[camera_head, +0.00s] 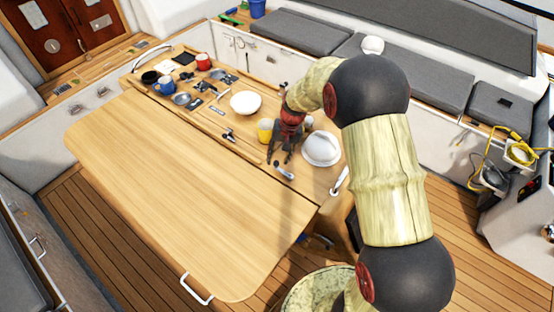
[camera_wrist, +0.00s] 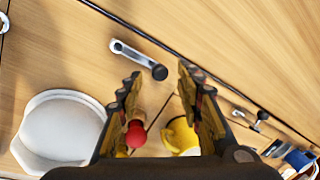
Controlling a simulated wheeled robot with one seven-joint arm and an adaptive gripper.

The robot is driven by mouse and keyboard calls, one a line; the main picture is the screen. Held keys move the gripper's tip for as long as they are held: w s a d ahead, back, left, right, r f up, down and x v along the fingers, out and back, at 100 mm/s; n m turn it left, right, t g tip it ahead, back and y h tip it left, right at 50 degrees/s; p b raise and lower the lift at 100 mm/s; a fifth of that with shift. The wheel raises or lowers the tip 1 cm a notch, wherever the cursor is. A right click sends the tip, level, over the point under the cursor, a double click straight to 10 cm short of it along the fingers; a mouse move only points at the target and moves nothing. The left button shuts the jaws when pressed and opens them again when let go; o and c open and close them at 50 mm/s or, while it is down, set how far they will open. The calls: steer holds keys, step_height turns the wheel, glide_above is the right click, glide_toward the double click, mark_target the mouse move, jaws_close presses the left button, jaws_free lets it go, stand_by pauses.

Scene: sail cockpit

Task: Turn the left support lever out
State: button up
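A metal crank-like support lever (camera_head: 284,171) with a dark knob lies on the table's centre strip, beside the long seam. It also shows in the wrist view (camera_wrist: 136,57), just beyond my fingertips, its knob end nearest the gap between them. A second similar lever (camera_head: 229,135) sits farther left along the strip and shows at the right of the wrist view (camera_wrist: 250,119). I cannot tell for certain which one the task calls left. My gripper (camera_head: 280,158) is open and empty, pointing down above the strip near the first lever; its fingers (camera_wrist: 158,74) do not appear to touch it.
A yellow mug (camera_head: 265,131) and a red-topped object (camera_wrist: 136,134) stand close to my gripper. A white lidded-looking dish (camera_head: 321,149) is to its right, a white bowl (camera_head: 245,103) to its left. The large table leaf (camera_head: 180,190) is bare.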

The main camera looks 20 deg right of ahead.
steer(key=shift+w+a+f, duration=0.1)
steer(key=shift+f, duration=0.5)
steer(key=shift+w+a+f, duration=0.1)
steer(key=shift+f, duration=0.45)
steer(key=shift+c, duration=1.1)
jaws_close()
